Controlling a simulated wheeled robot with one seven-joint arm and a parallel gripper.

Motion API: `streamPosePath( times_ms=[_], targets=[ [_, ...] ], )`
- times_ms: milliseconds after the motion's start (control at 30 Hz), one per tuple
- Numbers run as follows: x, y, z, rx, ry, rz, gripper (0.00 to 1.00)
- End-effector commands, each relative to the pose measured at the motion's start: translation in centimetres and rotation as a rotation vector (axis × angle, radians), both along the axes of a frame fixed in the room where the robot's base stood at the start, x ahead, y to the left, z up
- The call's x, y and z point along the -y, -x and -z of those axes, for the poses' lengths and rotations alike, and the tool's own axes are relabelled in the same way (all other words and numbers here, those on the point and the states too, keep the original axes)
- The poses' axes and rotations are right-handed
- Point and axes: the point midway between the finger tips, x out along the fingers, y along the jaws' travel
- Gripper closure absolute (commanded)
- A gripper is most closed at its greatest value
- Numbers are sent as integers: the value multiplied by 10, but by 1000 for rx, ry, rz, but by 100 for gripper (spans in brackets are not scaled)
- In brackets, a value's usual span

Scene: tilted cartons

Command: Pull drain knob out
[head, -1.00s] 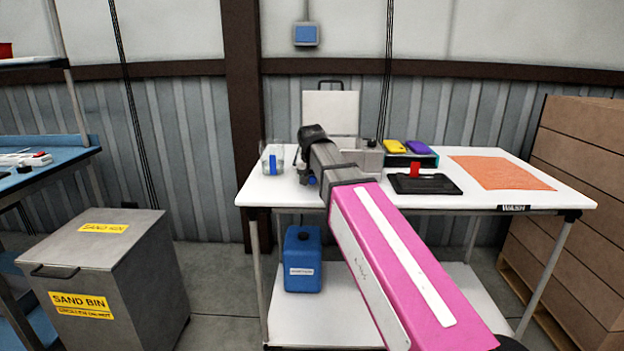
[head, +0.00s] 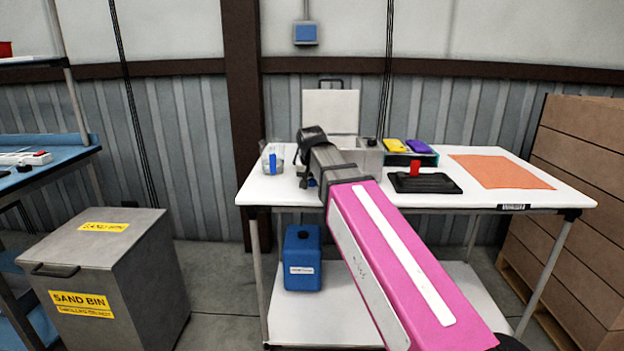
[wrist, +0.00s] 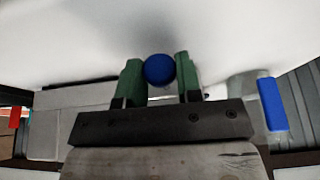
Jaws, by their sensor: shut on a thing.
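A round blue knob (wrist: 159,69) sits between the two green fingers of my gripper (wrist: 159,78) in the wrist view. The fingers are shut on it from both sides. In the head view my gripper (head: 303,176) points down over the left part of the white table, in front of a grey box (head: 367,157) with a raised lid (head: 331,112). Only a small bit of blue shows by the gripper there. My wrist hides most of the box's left side, and what the knob is fixed to cannot be made out.
A clear container with a blue handle (head: 272,164) stands just left of my gripper. Right of the box are a black tray (head: 425,184) with a red piece, yellow and purple items and an orange mat (head: 500,171). A blue jerrycan (head: 302,257) stands on the lower shelf.

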Motion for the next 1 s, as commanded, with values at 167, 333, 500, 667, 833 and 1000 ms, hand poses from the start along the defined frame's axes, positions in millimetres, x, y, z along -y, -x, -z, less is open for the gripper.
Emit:
streamPosePath(
  times_ms=[167, 333, 500, 667, 833, 1000],
  targets=[
    [0, -2, 0, 0, 0, 0, 100],
    [0, -2, 0, 0, 0, 0, 42],
    [0, -2, 0, 0, 0, 0, 42],
    [0, 1, -6, 1, 0, 1, 42],
    [0, 9, -25, 2, -1, 1, 42],
    [-1, 19, -50, 2, -1, 1, 42]
  ],
)
